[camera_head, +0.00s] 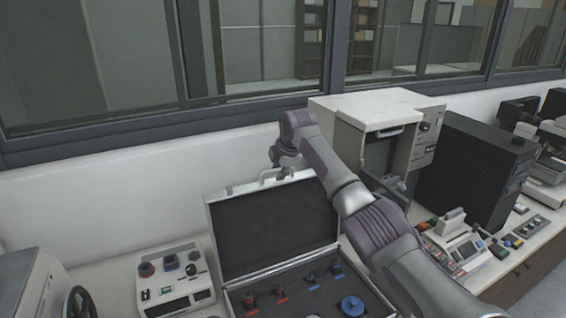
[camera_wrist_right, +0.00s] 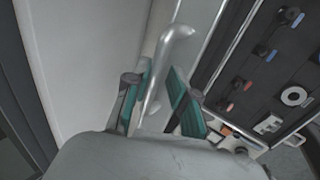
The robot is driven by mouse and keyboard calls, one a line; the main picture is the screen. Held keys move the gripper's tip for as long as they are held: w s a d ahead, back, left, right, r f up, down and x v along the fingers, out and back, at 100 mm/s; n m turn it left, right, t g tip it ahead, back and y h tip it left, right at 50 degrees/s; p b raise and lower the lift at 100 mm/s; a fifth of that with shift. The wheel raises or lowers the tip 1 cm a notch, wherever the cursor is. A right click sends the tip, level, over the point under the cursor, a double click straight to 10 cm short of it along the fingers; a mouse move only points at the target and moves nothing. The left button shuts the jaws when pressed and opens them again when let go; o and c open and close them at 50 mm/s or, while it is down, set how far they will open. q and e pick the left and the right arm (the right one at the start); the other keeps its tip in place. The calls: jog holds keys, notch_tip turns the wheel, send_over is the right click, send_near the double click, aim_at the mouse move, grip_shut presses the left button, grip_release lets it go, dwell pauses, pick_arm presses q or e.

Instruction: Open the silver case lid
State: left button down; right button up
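The silver case stands open on the bench, its lid (camera_head: 272,222) raised upright with the dark lining facing me. The case base (camera_head: 300,296) holds several small tools and a blue round part on dark foam. My right gripper (camera_head: 283,162) is at the top edge of the lid, near its handle (camera_head: 265,174). In the right wrist view the silver handle (camera_wrist_right: 172,42) stands between the teal pads of my right gripper (camera_wrist_right: 160,88). The pads are apart and do not look closed on it. My left gripper is not in view.
A control box (camera_head: 178,282) with knobs stands left of the case. A white cabinet-like machine (camera_head: 350,112) and a black unit (camera_head: 470,168) stand right, behind my arm. A small panel device (camera_head: 462,247) is in front. The wall and window lie close behind the lid.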

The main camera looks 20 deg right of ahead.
jog(key=v, duration=1.1)
jog(key=shift+s+r, duration=0.15)
